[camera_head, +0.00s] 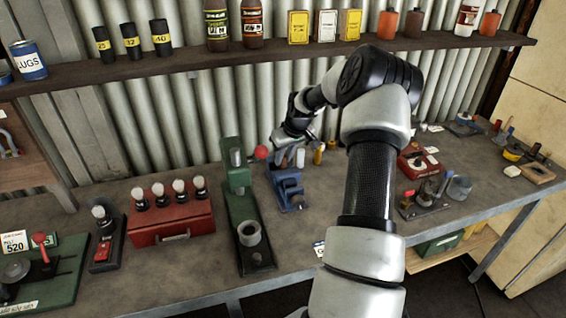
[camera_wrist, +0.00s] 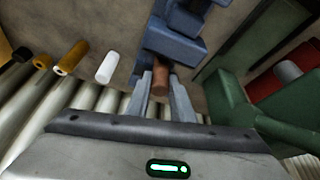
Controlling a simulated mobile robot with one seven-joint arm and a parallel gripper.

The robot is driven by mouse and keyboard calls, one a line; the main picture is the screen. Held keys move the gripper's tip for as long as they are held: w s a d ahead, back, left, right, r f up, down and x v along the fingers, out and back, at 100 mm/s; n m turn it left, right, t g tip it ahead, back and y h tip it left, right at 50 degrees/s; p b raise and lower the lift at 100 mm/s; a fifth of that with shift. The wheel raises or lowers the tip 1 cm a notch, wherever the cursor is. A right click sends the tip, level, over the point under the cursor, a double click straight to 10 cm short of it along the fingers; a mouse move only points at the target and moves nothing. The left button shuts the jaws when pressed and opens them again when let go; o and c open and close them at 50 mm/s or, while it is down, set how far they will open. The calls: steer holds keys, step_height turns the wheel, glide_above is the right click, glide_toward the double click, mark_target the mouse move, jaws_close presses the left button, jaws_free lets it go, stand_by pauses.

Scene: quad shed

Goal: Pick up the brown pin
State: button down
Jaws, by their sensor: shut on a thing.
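The brown pin (camera_wrist: 160,80) is a short cylinder between my fingertips in the wrist view, right beside the blue vise (camera_wrist: 176,42). My gripper (camera_wrist: 161,84) is shut on it, one finger on each side. I cannot tell whether the pin still touches the vise. In the head view my gripper (camera_head: 286,152) is at the back of the bench, behind the blue vise (camera_head: 287,190), and I cannot make out the brown pin there.
The green press (camera_head: 240,205) with a red knob (camera_head: 261,152) stands close left of the vise. A red box (camera_head: 170,222) is farther left. A shelf (camera_head: 270,55) runs above.

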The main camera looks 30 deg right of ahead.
steer(key=shift+r, duration=0.1)
step_height(320, 180, up, 18)
steer(key=shift+b, duration=0.45)
stand_by(0.3)
